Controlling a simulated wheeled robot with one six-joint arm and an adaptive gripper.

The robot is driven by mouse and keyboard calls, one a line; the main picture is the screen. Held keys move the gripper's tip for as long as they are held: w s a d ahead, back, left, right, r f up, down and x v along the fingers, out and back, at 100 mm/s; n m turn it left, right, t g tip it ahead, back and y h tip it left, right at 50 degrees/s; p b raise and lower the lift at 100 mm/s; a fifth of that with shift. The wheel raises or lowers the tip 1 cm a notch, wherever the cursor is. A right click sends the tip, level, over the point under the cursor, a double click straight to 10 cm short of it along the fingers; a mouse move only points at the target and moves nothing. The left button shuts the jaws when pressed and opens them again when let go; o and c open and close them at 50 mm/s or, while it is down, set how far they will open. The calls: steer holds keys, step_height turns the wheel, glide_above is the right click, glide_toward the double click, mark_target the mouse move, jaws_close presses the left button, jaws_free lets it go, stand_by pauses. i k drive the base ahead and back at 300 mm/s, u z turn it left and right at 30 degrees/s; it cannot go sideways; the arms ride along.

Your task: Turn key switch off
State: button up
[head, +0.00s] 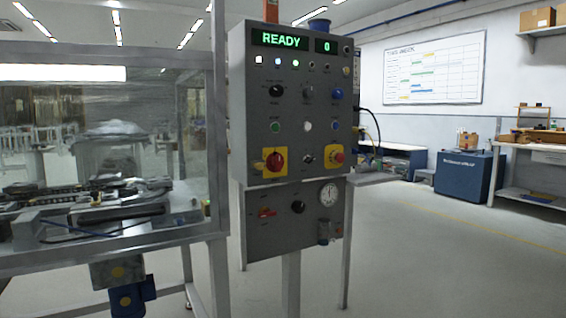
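The grey control panel (290,110) stands upright in the middle of the head view. A small round dark-and-silver switch (308,159) sits low on its face, between two red controls on yellow plates. It looks like the key switch, but it is too small to tell whether a key is in it or which way it points. The green display (281,40) at the top reads READY, and a smaller one (326,46) reads 0. My gripper is not in view.
A red knob (274,160) and a red button (337,158) flank the small switch closely. Below are a red-handled switch (265,213), a black knob (298,207) and a gauge (328,194). A glazed machine enclosure (215,150) stands at left. Open floor (420,255) lies to the right.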

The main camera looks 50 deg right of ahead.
mark_target(307, 159)
steer(key=u, duration=0.05)
steer(key=i, duration=0.3)
steer(key=z, duration=1.3)
